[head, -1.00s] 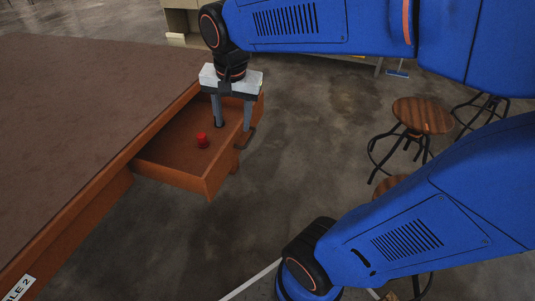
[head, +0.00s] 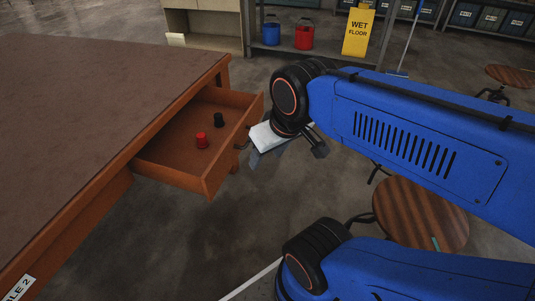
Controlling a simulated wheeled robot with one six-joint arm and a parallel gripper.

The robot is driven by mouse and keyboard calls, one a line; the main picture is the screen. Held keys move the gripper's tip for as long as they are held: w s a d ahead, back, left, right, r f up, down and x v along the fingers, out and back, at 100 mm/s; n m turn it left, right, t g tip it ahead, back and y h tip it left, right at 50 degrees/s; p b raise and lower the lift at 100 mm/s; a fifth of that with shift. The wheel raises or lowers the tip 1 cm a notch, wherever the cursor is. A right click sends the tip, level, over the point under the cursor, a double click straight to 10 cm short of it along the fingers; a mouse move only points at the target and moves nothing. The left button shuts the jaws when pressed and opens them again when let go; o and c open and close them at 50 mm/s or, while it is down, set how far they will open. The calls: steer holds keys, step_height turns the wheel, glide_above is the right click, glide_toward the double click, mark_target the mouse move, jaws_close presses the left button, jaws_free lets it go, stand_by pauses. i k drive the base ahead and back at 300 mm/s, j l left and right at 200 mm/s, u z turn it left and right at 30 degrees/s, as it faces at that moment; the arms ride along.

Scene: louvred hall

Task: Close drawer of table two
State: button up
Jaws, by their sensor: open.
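Table two (head: 95,85) fills the left, with a brown top and a label ending in "LE 2" (head: 21,288) on its near edge. Its wooden drawer (head: 180,181) stands pulled out to the right. A dark handle (head: 242,143) shows on the drawer's outer face. My gripper (head: 285,156) is outside the drawer, just right of its front. It is tilted, open and empty; its fingers are partly hidden, and I cannot tell whether it touches the drawer.
A round wooden stool (head: 420,214) stands at the right, partly behind my arm. Another stool (head: 512,76) is farther back. A yellow wet floor sign (head: 358,32), a blue bucket (head: 271,33) and a red bucket (head: 304,36) are at a back shelf. The floor below the drawer is clear.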

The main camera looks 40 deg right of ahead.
mark_target(173, 157)
steer(key=k+j, duration=0.25)
steer(key=j, duration=0.15)
steer(key=k+j, duration=0.2)
steer(key=j, duration=0.25)
steer(key=k+j, duration=0.25)
steer(key=j, duration=0.15)
steer(key=j+z, duration=0.05)
